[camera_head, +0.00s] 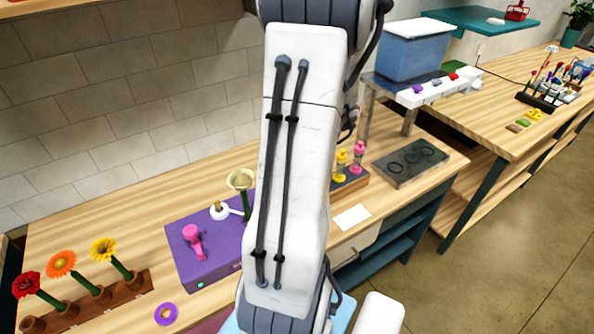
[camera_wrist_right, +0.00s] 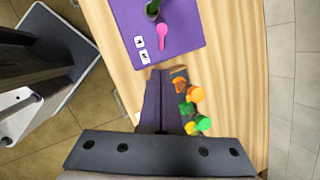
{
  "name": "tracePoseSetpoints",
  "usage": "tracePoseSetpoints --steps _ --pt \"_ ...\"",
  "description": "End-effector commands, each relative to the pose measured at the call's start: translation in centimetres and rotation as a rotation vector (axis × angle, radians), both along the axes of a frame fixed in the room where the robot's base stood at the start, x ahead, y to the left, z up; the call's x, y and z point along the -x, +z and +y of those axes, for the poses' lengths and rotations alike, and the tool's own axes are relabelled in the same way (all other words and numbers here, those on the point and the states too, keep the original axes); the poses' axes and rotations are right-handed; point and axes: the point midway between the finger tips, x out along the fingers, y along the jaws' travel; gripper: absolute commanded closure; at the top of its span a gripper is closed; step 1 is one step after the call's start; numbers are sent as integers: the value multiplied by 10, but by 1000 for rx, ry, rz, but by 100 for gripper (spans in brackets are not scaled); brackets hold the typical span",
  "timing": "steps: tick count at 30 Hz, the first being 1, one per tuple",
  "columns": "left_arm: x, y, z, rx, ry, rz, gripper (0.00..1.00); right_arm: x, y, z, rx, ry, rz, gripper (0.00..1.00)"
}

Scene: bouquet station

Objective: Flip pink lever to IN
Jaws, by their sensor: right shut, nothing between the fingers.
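A purple box (camera_head: 207,268) stands on the wooden bench with a pink lever (camera_head: 193,242) on its top. In the right wrist view the purple box (camera_wrist_right: 188,20) is at the top, and the pink lever (camera_wrist_right: 162,35) lies near its front edge. Two small white labels (camera_wrist_right: 141,49) sit beside the lever; their text is too small to read. My right gripper (camera_wrist_right: 162,72) is shut and empty, its tips just short of the box edge and apart from the lever. My right gripper is hidden in the head view. My left gripper is not in view.
A wooden holder (camera_head: 100,304) with several flowers stands left of the box. A pale cup-topped green stem (camera_head: 241,183) rises at the box's back. Orange and green round-topped items (camera_wrist_right: 198,110) stand close beside my right fingers. My white arm link blocks the middle of the head view.

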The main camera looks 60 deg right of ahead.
Motion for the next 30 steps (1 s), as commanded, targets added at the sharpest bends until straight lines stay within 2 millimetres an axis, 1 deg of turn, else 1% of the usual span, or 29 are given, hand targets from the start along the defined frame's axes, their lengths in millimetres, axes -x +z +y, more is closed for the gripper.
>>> tracePoseSetpoints --steps 1,3,7,30 --pt "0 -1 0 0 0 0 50 2 7 0 4 -2 -2 100" --pt "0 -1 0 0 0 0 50 4 14 1 3 -1 -2 100" --pt "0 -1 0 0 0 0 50 6 21 3 1 0 -1 100" --pt "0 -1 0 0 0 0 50 7 22 3 -1 -1 -1 100"
